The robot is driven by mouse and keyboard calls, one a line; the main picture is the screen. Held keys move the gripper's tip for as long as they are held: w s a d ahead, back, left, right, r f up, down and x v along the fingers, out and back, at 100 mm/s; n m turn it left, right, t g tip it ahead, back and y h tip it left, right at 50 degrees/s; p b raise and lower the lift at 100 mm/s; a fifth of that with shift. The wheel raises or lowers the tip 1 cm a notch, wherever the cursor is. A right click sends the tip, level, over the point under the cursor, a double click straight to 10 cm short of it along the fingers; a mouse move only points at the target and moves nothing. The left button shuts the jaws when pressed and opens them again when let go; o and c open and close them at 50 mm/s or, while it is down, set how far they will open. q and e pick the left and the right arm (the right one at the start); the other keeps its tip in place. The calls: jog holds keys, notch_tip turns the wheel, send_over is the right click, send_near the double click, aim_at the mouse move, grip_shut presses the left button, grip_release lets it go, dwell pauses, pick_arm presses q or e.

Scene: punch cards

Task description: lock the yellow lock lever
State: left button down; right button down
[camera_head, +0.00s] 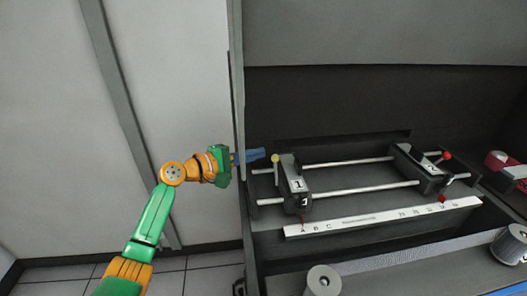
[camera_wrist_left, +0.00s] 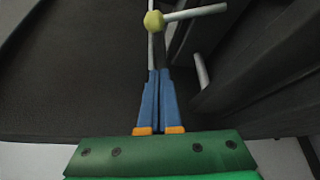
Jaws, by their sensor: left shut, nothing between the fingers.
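The yellow lock lever shows as a round yellow knob (camera_head: 275,158) at the left end of the dark carriage block (camera_head: 292,180) on the rails. In the left wrist view the yellow knob (camera_wrist_left: 154,20) sits on a pale rod, just beyond my fingertips. My left gripper (camera_head: 262,154) reaches in from the left past the cabinet's edge, its blue fingers shut and empty, pointing at the knob. The fingers also show in the left wrist view (camera_wrist_left: 158,72). A small gap seems to lie between fingertips and knob; contact is hard to tell. My right gripper is not in view.
The cabinet's vertical edge (camera_head: 237,100) stands right beside my left wrist. Two metal rails (camera_head: 360,190) run to a second block (camera_head: 415,168) with a red knob (camera_head: 446,155). A lettered white strip (camera_head: 380,217) lies in front. Grey rollers (camera_head: 323,280) stand nearer.

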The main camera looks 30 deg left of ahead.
aim_at(276, 171)
pick_arm(q)
jog(key=shift+w+d+r+p, duration=0.25)
jog(key=shift+w+d+p, duration=0.2)
jog(key=shift+w+d, duration=0.1)
jog(key=shift+s+d+r+p, duration=0.2)
jog(key=shift+s+d+p, duration=0.3)
jog(key=shift+s+p, duration=0.1)
jog(key=shift+s+d+r+p, duration=0.2)
jog(key=shift+s+d+p, duration=0.3)
jog(key=shift+s+p, duration=0.1)
jog(key=shift+s+d, duration=0.15)
jog(key=shift+s, duration=0.1)
jog(key=shift+f, duration=0.1)
jog(key=shift+w, duration=0.15)
jog(key=shift+s+d+m+b, duration=0.1)
jog(key=shift+s+m+b, duration=0.1)
jog(key=shift+m+b, duration=0.3)
